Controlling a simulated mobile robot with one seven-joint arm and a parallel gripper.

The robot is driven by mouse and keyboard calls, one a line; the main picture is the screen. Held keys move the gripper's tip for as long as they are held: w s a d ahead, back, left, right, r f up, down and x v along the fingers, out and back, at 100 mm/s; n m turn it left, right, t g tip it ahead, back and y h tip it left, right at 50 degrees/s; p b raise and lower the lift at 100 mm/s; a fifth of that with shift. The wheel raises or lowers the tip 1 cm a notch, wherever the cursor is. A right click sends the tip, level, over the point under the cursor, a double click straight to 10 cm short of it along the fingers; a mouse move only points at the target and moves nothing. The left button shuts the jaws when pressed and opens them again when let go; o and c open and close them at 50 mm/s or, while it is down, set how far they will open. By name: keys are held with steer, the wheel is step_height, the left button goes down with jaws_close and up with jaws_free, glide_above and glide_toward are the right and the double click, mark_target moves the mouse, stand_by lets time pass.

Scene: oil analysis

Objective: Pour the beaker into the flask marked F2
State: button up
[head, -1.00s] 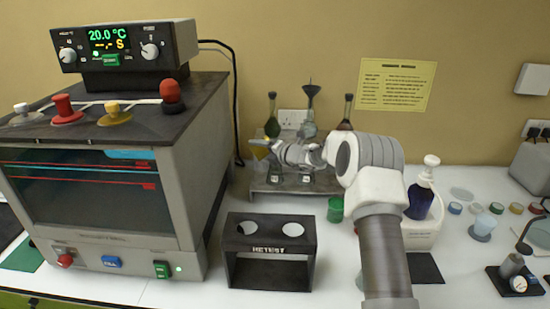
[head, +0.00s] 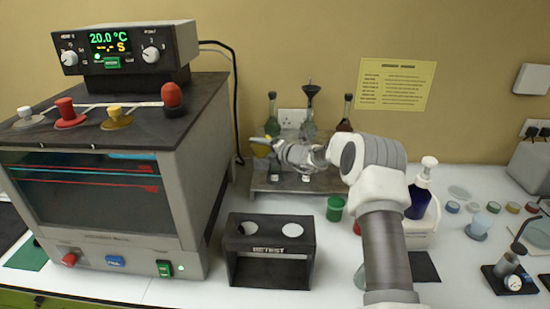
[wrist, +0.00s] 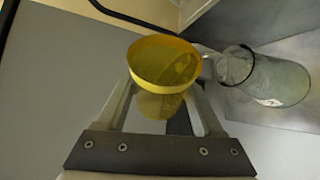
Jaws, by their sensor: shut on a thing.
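The beaker (head: 260,151) is at the left front of the flask stand in the head view. In the wrist view it is a yellow-rimmed cup (wrist: 160,98) with yellowish liquid. My gripper (head: 268,146) is shut on it, one finger on each side, and holds it up. Behind stand a dark green flask (head: 272,126), a clear flask (head: 309,129) with a dark funnel (head: 311,90) in its neck, and a brown flask (head: 346,113). I cannot read which flask is F2.
The flask stand (head: 262,186) is on the white bench. A grey oven (head: 185,165) stands close on the left. A black two-hole rack (head: 270,247) and a green cup (head: 335,208) are in front. A blue bottle (head: 418,198) stands right of my arm.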

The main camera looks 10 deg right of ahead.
steer(key=shift+s+a, duration=0.15)
steer(key=shift+a, duration=0.2)
steer(key=shift+r+m+y+p, duration=0.45)
steer(key=shift+m+p, duration=0.25)
steer(key=shift+p, duration=0.6)
steer(key=shift+d+f+m+t+y, duration=0.15)
steer(key=shift+f+m+t+y, duration=0.25)
steer(key=shift+m, duration=0.3)
stand_by(0.7)
steer(key=shift+r+p, duration=0.1)
steer(key=shift+p, duration=0.2)
